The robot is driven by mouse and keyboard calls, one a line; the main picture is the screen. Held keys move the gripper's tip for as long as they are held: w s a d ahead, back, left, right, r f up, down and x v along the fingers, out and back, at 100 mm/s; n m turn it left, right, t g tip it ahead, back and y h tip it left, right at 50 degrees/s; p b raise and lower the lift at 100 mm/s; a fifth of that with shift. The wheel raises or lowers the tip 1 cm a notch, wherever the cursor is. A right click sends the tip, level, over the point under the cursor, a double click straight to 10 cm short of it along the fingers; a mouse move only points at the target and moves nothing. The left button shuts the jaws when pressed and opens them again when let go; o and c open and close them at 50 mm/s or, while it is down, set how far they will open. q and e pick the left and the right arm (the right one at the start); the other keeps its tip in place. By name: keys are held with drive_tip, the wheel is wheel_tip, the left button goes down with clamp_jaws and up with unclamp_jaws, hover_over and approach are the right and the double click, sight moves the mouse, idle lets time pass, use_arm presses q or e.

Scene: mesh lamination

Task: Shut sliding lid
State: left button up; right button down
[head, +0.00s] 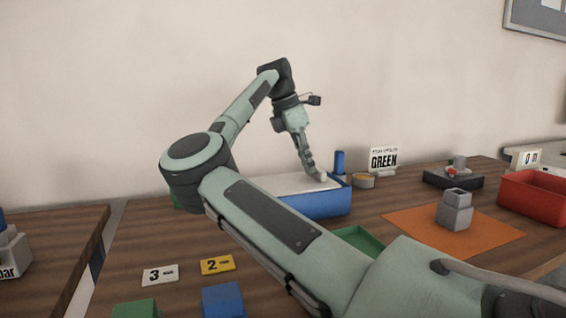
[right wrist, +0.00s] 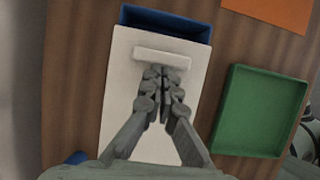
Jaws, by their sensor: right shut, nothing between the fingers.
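A blue box (head: 325,205) stands on the wooden table, with a flat white lid (head: 290,184) over it. In the right wrist view the white lid (right wrist: 120,75) has a raised bar handle (right wrist: 162,58) near its upper end. Beyond that end, a strip of the blue box (right wrist: 165,20) shows uncovered. My right gripper (head: 319,174) is shut and empty, pointing down at the lid. In the right wrist view the fingertips (right wrist: 160,75) are together just below the bar; whether they touch it I cannot tell. My left gripper is not in view.
A green tray (right wrist: 262,110) lies right of the box in the wrist view. An orange mat (head: 490,242) bears a grey block (head: 455,212).

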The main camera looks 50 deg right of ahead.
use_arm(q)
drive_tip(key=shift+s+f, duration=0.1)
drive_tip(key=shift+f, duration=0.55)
use_arm(e)
drive_tip(key=shift+s+d+r, duration=0.1)
drive_tip(key=shift+s+d, duration=0.35)
drive_tip(key=shift+d, duration=0.4)
drive_tip(key=shift+s+d, duration=0.45)
drive_tip(key=shift+d, duration=0.4)
